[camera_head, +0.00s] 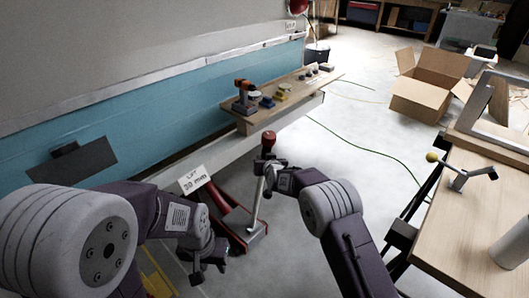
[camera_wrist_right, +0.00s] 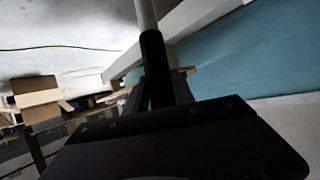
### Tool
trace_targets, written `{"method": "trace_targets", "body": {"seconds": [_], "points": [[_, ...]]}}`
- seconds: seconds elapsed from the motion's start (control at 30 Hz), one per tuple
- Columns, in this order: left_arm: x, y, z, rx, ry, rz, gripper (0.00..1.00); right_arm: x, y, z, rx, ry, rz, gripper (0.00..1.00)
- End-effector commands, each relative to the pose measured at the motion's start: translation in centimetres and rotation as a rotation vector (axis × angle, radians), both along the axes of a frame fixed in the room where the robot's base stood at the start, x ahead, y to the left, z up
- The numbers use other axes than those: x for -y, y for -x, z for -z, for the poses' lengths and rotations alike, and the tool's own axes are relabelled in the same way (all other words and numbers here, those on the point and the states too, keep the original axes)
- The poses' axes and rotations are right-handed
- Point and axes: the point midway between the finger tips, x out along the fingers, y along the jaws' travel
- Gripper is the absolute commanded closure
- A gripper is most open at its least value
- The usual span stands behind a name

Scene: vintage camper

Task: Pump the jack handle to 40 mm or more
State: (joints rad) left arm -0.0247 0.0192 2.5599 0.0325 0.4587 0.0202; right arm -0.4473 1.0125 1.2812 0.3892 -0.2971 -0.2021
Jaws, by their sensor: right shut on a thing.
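A red floor jack (camera_head: 245,232) sits low by the camper's side. My right gripper (camera_head: 268,175) is shut on the upper part of the handle. A white sign (camera_head: 193,180) beside the jack appears to read "LIFT 30 mm". My left gripper (camera_head: 208,270) hangs left of the jack, apart from it; its jaw gap is unclear.
A wooden plank shelf (camera_head: 300,92) with small tools runs along the blue camper wall (camera_head: 180,110). A workbench (camera_head: 470,225) stands at the right. An open cardboard box (camera_head: 425,90) and a green cord (camera_head: 360,148) lie on the floor. The floor between jack and box is mostly clear.

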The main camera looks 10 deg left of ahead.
Motion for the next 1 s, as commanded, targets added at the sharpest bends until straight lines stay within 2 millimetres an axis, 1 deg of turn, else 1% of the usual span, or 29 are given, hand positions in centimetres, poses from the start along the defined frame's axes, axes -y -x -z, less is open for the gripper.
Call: {"method": "trace_targets", "body": {"seconds": [0.03, 0.53, 0.57, 0.6, 0.63, 0.87, 1.0], "points": [[0.0, 0.01, -0.56, 0.0, 0.0, 0.0, 0.64, -0.16, -0.13, -0.67, 0.007, 0.001, -0.002, 1.0], [0.01, 0.02, -0.72, 0.0, 0.0, 0.0, 0.64, -0.4, -0.19, -0.83, 0.014, 0.009, -0.007, 1.0], [0.01, 0.01, -0.72, 0.0, 0.0, 0.0, 0.64, -0.42, -0.19, -0.84, 0.014, 0.01, -0.008, 0.62], [0.01, 0.01, -0.72, 0.0, 0.0, 0.0, 0.64, -0.42, -0.18, -0.86, 0.014, 0.009, -0.008, 0.5], [0.01, 0.01, -0.72, 0.0, 0.0, 0.0, 0.64, -0.39, -0.18, -0.8, 0.012, 0.009, -0.007, 0.48], [0.01, 0.01, -0.72, 0.0, 0.0, 0.0, 0.64, -0.22, -0.11, -0.45, 0.004, 0.008, -0.004, 0.48], [0.01, 0.01, -0.77, 0.0, 0.0, 0.0, 0.64, -0.08, 0.23, -0.58, 0.001, 0.009, -0.003, 0.48]]}}
